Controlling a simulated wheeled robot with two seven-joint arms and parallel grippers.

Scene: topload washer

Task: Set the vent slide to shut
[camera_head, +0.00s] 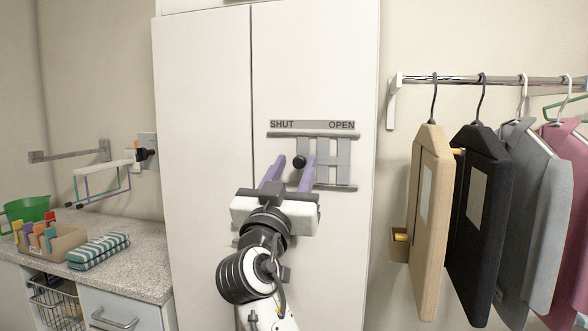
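The vent slide (343,165) is a grey slotted plate between two horizontal rails on the white cabinet door. A label strip above it (312,125) reads SHUT at left and OPEN at right. The plate lies toward the right, under OPEN. The gripper body and fingers hide the plate's lower left. My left gripper is not in view.
A rail with hangers (490,80) and hanging garment boards, the nearest tan (431,220), stands to the right. At left, a counter (140,255) holds a bin with coloured items (50,243), a striped towel (98,251) and a green basket (25,209). A wall rack (105,168) is above.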

